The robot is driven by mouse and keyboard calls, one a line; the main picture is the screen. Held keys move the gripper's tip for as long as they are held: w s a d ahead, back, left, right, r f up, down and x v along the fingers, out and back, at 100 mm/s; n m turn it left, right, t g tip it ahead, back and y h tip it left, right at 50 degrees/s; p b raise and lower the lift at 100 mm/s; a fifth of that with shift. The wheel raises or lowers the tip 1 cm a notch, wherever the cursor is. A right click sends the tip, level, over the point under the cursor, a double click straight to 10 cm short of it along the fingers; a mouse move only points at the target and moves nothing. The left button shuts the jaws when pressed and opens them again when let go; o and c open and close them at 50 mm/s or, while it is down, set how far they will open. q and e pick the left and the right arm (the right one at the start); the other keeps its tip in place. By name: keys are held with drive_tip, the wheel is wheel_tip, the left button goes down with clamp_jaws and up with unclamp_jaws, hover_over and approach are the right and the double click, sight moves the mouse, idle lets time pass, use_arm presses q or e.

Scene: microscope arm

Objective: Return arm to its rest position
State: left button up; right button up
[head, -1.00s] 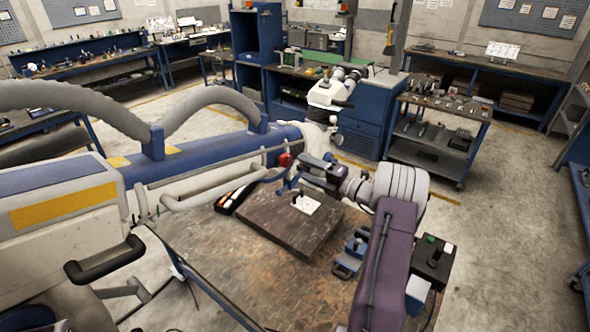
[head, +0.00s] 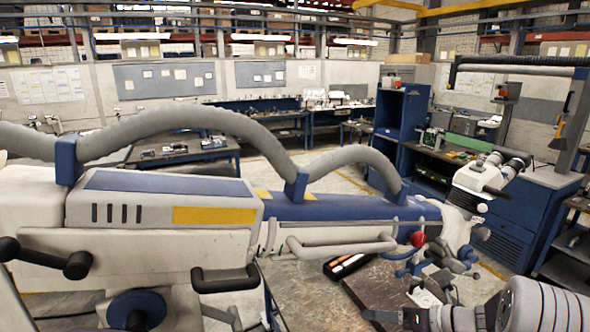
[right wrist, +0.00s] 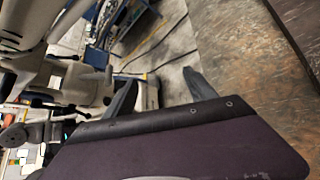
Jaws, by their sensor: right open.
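The microscope arm (head: 340,212) is a long white and blue boom with grey hoses, reaching from the left across the head view. The microscope head (head: 480,185), white with dark eyepieces, is at its right end. A red knob (head: 418,238) and blue levers hang under that end. My right gripper (head: 390,312) is at the bottom of the head view, below and apart from the red knob. In the right wrist view its two dark fingers (right wrist: 162,88) are spread, with nothing seen between them. My left gripper is not in view.
A dark slab (head: 385,285) lies on the worktable below the microscope end. A black tray (head: 347,264) with coloured items lies beside it. A black loop handle (head: 225,280) sticks out from the boom's lower side. Blue benches and a cabinet (head: 402,130) stand behind, with open floor between.

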drive_tip(key=s+a+f+n+g+h+b, duration=0.3)
drive_tip(key=s+a+f+n+g+b, duration=0.4)
drive_tip(key=s+f+n, duration=0.5)
use_arm(q)
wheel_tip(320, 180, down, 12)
drive_tip(key=b, duration=0.3)
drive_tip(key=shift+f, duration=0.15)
use_arm(e)
drive_tip(key=s+f+n+h, duration=0.3)
drive_tip(key=n, duration=0.8)
drive_tip(key=s+d+f+n+h, duration=0.1)
drive_tip(key=s+f+n+h, duration=0.2)
drive_tip(key=n, duration=0.7)
drive_tip(key=shift+s+f+n+t, duration=0.3)
drive_tip(key=shift+s+n, duration=0.1)
drive_tip(key=shift+s, duration=0.15)
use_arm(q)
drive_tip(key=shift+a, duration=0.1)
